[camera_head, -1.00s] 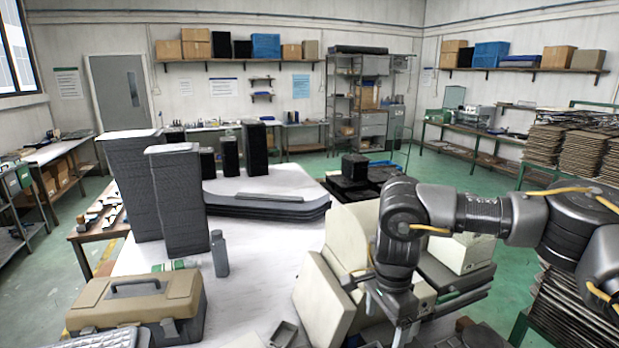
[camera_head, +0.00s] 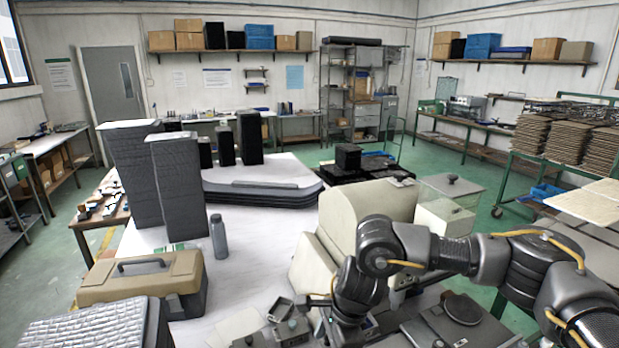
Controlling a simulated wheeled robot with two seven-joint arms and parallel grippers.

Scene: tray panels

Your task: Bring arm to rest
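My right arm comes in from the right edge, over the right end of the white table (camera_head: 270,225). It bends down at a dark joint, and my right gripper (camera_head: 338,328) is low in the picture, in front of the cream machine (camera_head: 365,215). My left gripper and arm are out of view.
A tan toolbox (camera_head: 140,282), a grey bottle (camera_head: 219,237) and tall dark stacks (camera_head: 180,190) stand on the table's left. Stacked brown panels (camera_head: 545,140) fill a rack at right. Green floor is open behind.

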